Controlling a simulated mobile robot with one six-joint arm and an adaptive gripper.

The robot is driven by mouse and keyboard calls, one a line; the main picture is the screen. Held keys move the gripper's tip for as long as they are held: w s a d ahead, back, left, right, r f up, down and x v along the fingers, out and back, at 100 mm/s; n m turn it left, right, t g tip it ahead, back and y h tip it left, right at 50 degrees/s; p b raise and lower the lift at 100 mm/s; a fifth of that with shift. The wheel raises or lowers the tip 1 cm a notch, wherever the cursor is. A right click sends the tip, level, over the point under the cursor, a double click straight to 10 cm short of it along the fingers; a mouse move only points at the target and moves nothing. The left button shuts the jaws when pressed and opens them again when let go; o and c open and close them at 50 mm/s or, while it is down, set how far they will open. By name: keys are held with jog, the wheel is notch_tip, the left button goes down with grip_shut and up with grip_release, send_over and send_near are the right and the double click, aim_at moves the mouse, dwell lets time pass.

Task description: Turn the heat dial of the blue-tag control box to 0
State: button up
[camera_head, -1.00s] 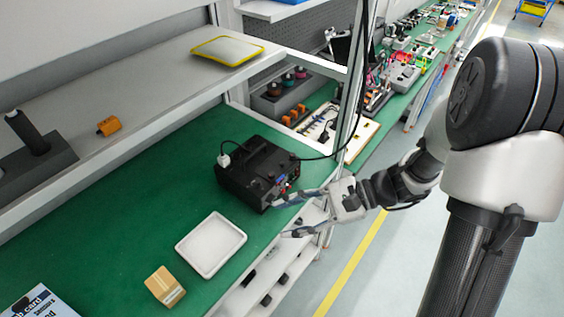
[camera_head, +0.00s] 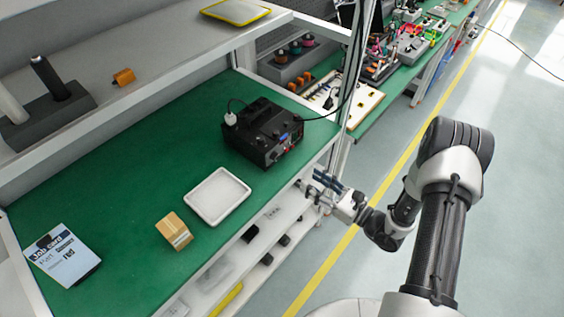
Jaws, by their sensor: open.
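The black control box (camera_head: 262,133) sits on the green bench near its right front edge. A small blue tag (camera_head: 284,137) shows on its front face, with small red and light parts beside it. The heat dial and its setting are too small to make out. My gripper (camera_head: 313,187) is in front of the bench edge, below and to the right of the box. It is open and empty, with its fingers pointing left, clear of the box.
A white tray (camera_head: 190,203), a tan block (camera_head: 172,238) and a job card (camera_head: 62,256) lie on the bench left of the box. A cable (camera_head: 322,118) runs from the box toward the upright post (camera_head: 357,70). The floor at right is clear.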

aim_at(278, 159)
jog(key=b+x, duration=0.1)
jog(key=x, duration=1.2)
jog(key=shift+c, duration=0.4)
grip_shut()
jog(key=shift+n+b, duration=0.7)
jog(key=shift+o, duration=0.4)
grip_release()
jog(key=shift+s+d, duration=0.1)
jog(key=shift+d, duration=0.05)
